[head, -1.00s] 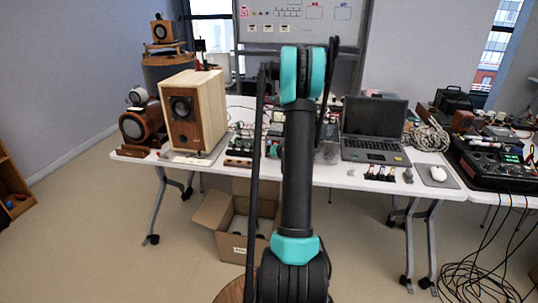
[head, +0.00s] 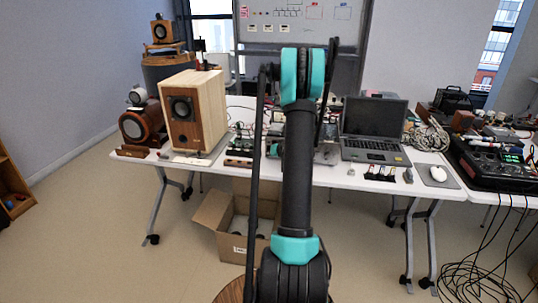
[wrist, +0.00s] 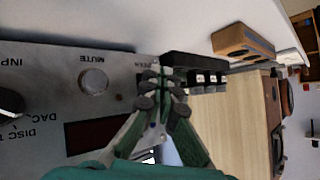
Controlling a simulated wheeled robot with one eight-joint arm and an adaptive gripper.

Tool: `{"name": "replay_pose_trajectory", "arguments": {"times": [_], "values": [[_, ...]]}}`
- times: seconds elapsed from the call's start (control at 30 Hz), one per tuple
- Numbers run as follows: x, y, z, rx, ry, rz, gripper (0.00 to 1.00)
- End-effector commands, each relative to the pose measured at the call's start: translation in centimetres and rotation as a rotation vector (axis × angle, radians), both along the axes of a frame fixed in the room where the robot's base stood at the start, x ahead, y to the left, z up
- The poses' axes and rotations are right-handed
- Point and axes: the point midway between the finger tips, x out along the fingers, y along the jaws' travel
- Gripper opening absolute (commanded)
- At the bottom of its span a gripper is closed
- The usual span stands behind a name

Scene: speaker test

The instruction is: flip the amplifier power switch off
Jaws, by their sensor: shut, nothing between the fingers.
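The amplifier's silver front panel (wrist: 55,85) fills the left of the wrist view, with its lettering upside down. It has a round knob (wrist: 93,81) by the word MUTE, a dark red window (wrist: 90,136) and a black knob (wrist: 10,102) at the left edge. My gripper (wrist: 160,92) has its green fingers shut and empty, with the dark tips over the panel's right end. A partly covered label shows beside the tips. The power switch cannot be made out; the tips hide that part of the panel. In the head view my arm hides the gripper, and I cannot pick out the amplifier.
A wooden speaker (head: 195,112) stands on the white table (head: 330,178) at the left, and an open laptop (head: 374,130) at the right. An open cardboard box (head: 212,212) lies on the floor. A black strip with white markings (wrist: 208,79) is right of the gripper tips.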

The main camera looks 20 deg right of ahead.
Motion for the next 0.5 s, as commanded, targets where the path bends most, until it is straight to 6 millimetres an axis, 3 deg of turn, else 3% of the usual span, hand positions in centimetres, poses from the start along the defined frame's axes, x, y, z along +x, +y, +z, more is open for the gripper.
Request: {"name": "replay_pose_trajectory", "arguments": {"times": [0.5], "values": [[-1.3,0.9,0.2,0.000,0.000,0.000,0.00]]}}
